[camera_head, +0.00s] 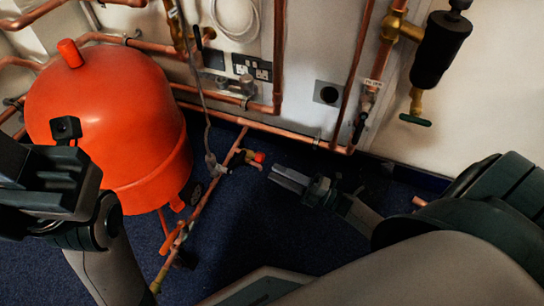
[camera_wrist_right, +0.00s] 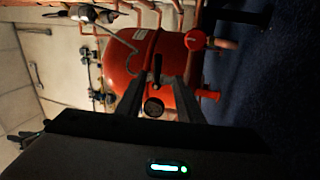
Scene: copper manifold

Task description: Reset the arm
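My right gripper (camera_head: 279,175) is above the blue floor near the middle of the head view, pointing left. In the right wrist view its two dark fingers (camera_wrist_right: 160,90) stand apart with nothing held between them. A brass valve with a red knob (camera_head: 259,157) is just beyond the fingertips, apart from them as far as I can tell. A red round knob (camera_wrist_right: 195,40) also shows in the wrist view. My left arm's dark end (camera_head: 50,185) is at the left edge, in front of the red tank; its fingers are not clearly visible.
A large red tank (camera_head: 110,110) stands at the left. Copper pipes (camera_head: 265,128) run along the wall and down to the floor. A black cylinder with a green-handled valve (camera_head: 440,50) hangs at upper right. Blue floor (camera_head: 255,215) is open below my right gripper.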

